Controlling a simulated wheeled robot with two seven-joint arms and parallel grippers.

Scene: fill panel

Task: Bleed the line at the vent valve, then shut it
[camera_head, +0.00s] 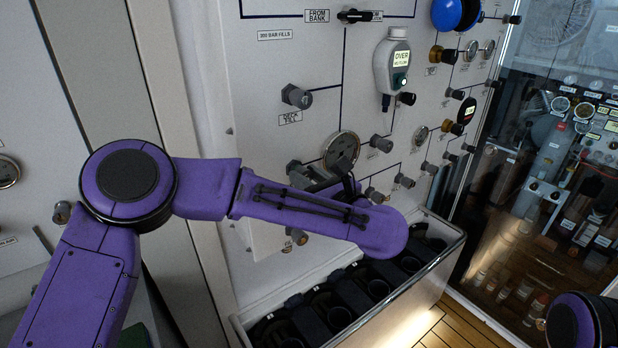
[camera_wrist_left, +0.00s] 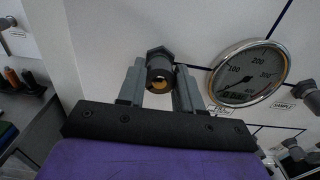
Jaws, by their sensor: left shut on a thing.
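A dark grey valve knob with a brass-coloured centre (camera_wrist_left: 160,72) sticks out of the white panel. My left gripper (camera_wrist_left: 160,88) is shut on it, one grey finger on each side. In the head view this knob (camera_head: 293,166) shows just left of my left gripper (camera_head: 306,176), which my purple forearm partly hides. A round pressure gauge (camera_wrist_left: 248,74) sits right of the knob; it also shows in the head view (camera_head: 341,150). Its needle seems to lie toward the low end. My right gripper is out of view.
Another knob (camera_head: 297,96) is above, over a fill label. A grey handheld meter (camera_head: 392,66) hangs on the panel. An open bin with dark round holders (camera_head: 447,268) stands below. A glass pane (camera_head: 530,190) closes off the right side.

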